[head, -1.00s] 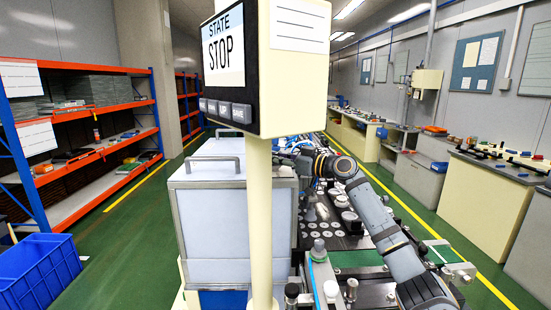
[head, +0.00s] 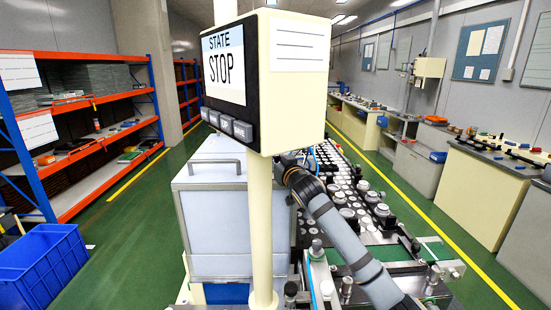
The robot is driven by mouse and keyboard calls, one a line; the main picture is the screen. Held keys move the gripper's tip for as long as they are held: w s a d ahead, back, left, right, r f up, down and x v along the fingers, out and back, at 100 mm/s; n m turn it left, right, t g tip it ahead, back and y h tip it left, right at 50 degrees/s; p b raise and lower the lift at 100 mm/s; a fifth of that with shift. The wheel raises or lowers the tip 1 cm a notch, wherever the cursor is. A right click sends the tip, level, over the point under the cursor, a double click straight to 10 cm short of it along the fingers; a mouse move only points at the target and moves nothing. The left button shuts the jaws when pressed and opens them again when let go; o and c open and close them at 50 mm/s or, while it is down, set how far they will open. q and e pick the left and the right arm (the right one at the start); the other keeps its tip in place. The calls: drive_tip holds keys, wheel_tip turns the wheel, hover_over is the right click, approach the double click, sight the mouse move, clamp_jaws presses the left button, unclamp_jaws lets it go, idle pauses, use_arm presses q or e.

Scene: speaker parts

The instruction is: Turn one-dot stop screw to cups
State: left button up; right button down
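My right arm (head: 340,225) comes in from the lower right and reaches up to the left across the conveyor line. Its wrist (head: 292,172) is just right of the cream post, under the console. The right gripper is hidden behind the console and post. Screw-like knobs stand at the front of the line: one (head: 316,249) at its near left corner and another (head: 347,288) nearer me. Dots on them are too small to tell. Several round, cup-like parts (head: 371,198) stand on the conveyor right of my arm. My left gripper is not in view.
A console (head: 222,65) reading "STATE STOP" stands on a cream post (head: 260,220) close in front. A white cabinet (head: 215,220) is behind it. An orange shelf rack (head: 90,150) and a blue crate (head: 42,268) are left. Green floor (head: 125,225) is clear between.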

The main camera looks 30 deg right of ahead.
drive_tip(key=shift+f+m+h, duration=0.15)
drive_tip(key=shift+m+h, duration=0.35)
drive_tip(key=shift+h, duration=0.4)
drive_tip(key=shift+g+b, duration=0.3)
drive_tip(key=c, duration=1.1)
unclamp_jaws()
drive_tip(key=shift+c, duration=0.2)
drive_tip(key=v, duration=1.2)
drive_tip(key=shift+a, duration=0.15)
